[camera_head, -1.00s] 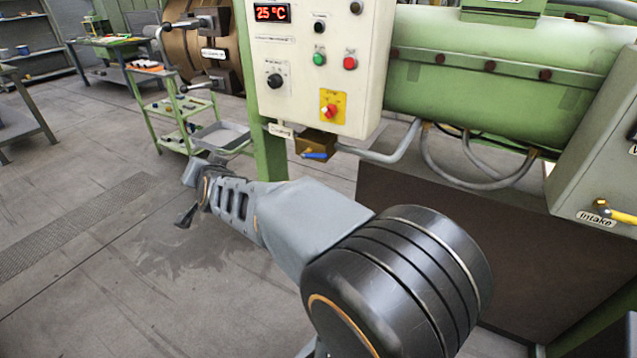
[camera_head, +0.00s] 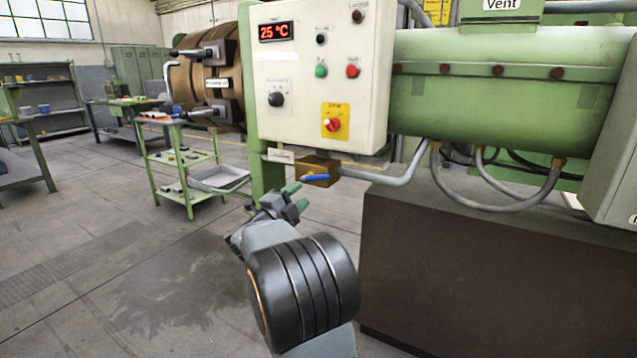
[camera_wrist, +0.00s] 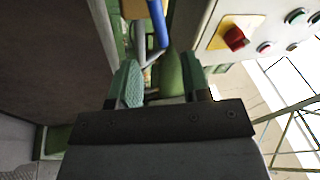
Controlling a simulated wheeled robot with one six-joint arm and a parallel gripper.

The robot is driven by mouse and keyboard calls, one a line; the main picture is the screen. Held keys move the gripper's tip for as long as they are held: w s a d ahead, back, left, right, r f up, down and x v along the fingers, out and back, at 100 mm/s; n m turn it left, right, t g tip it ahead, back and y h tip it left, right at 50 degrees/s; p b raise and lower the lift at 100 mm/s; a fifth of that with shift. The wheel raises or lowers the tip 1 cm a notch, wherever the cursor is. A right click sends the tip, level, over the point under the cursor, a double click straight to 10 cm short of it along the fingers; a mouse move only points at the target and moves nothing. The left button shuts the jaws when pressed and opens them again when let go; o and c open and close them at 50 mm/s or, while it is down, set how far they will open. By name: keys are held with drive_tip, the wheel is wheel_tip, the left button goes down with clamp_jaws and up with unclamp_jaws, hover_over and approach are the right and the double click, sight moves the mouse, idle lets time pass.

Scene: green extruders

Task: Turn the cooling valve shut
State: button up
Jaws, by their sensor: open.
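The cooling valve is a brass block (camera_head: 320,168) with a blue lever handle (camera_head: 315,178), under the control box beside a small label plate (camera_head: 281,156). The lever lies roughly level, along the pipe's direction, in the head view. My gripper (camera_head: 291,195) is just below and left of the lever, apart from it, with its green fingertips pointing up toward it. In the wrist view my gripper (camera_wrist: 157,85) is open and empty, and the blue lever (camera_wrist: 158,24) shows ahead, beyond the fingertips. The brass body is mostly cut off at the top there.
The control box (camera_head: 375,90) with its red switch (camera_head: 333,125) hangs above the valve. A green post (camera_head: 266,185) stands behind my gripper. A grey pipe (camera_head: 385,176) runs right from the valve. A dark panel (camera_head: 470,270) fills the lower right. Open floor lies left.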

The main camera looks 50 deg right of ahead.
sight(319, 178)
drive_tip(key=b+x, duration=0.1)
drive_tip(key=x, duration=0.8)
drive_tip(key=shift+d, duration=0.15)
clamp_jaws()
